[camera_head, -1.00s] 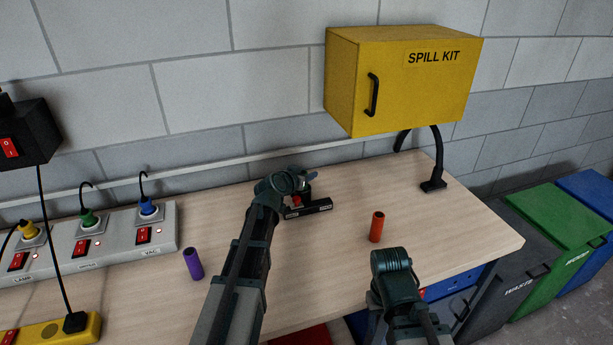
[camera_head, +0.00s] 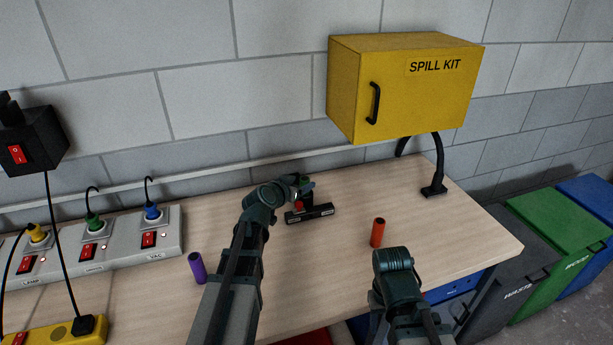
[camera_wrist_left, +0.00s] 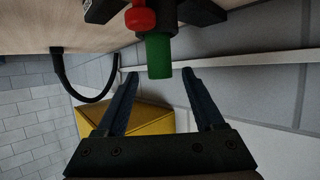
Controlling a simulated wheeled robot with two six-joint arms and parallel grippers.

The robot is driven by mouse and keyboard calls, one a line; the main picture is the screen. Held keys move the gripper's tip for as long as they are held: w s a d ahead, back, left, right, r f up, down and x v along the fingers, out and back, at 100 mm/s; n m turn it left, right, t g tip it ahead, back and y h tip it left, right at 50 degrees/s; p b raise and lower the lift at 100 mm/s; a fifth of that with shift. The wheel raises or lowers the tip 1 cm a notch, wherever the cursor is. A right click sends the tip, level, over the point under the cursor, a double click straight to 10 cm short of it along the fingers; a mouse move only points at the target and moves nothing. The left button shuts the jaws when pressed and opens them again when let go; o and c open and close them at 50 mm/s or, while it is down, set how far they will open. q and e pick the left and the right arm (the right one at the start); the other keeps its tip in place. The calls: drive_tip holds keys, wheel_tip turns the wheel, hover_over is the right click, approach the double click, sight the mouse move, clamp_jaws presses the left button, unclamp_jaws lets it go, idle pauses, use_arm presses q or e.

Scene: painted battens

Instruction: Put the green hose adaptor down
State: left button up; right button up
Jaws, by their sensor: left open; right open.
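The green hose adaptor (camera_head: 305,181) stands on the black fixture (camera_head: 322,211) at the back of the bench. In the left wrist view the adaptor (camera_wrist_left: 158,57) is a short green cylinder beside a red knob (camera_wrist_left: 140,18) on the dark fixture. My left gripper (camera_wrist_left: 159,73) is open, with a finger on either side of the adaptor's end and a gap to each. In the head view my left gripper (camera_head: 295,183) is just left of the adaptor and partly covers it. My right gripper (camera_head: 393,264) is at the bench's front edge, its fingers hidden under the wrist.
An orange cylinder (camera_head: 377,232) and a purple cylinder (camera_head: 197,267) stand on the bench (camera_head: 440,232). A socket panel (camera_head: 110,254) with plugs is at left. A yellow spill kit box (camera_head: 400,90) hangs on the wall above.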

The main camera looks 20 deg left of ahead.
use_arm(q)
drive_tip(key=p+v, duration=0.1)
drive_tip(key=v, duration=0.4)
drive_tip(key=shift+s, duration=0.2)
drive_tip(key=shift+r+p, duration=0.1)
drive_tip(key=shift+p, duration=0.2)
